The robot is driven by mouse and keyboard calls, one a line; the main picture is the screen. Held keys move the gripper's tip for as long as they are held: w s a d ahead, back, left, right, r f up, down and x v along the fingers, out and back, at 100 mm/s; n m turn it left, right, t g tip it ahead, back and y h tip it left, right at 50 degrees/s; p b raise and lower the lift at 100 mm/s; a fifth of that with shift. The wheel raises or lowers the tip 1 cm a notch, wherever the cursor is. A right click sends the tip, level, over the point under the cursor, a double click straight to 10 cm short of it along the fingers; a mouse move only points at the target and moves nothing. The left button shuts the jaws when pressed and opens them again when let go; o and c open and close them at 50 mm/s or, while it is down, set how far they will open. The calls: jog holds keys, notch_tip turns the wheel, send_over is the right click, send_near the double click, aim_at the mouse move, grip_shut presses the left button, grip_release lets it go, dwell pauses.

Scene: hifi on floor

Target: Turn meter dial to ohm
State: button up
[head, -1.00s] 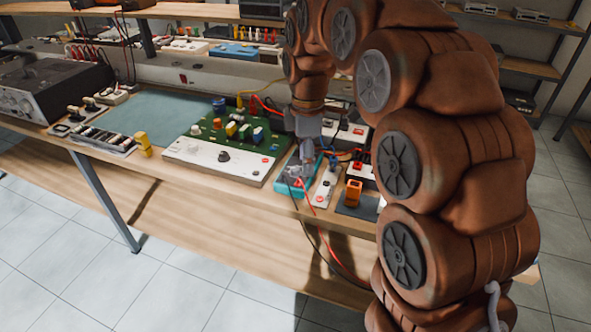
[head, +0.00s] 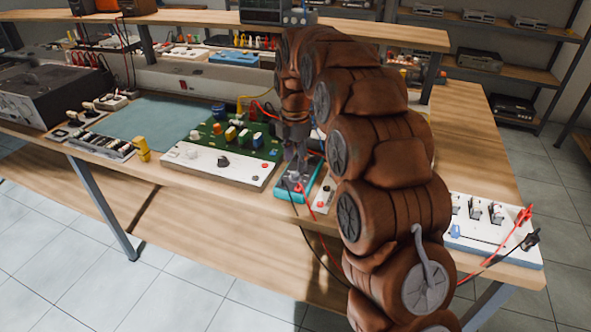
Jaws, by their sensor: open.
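The meter (head: 284,194) is a small teal-cased box near the bench's front edge, with a red and a black lead coming from its front. My gripper (head: 297,174) points down over the meter, its fingers at or just above the meter's face. The fingers are apart. The meter's dial and its markings are hidden behind the fingers or too small to read, and I cannot tell whether the fingers touch the dial.
Left of the meter is a white panel (head: 205,165) with a black knob and a green circuit board (head: 215,132). A yellow part (head: 143,150) stands farther left. A white switch box (head: 490,228) with clipped leads sits at the right. My arm hides the bench between.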

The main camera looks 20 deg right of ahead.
aim_at(295, 173)
jog(key=shift+f, duration=2.2)
jog(key=shift+c, duration=0.3)
grip_shut()
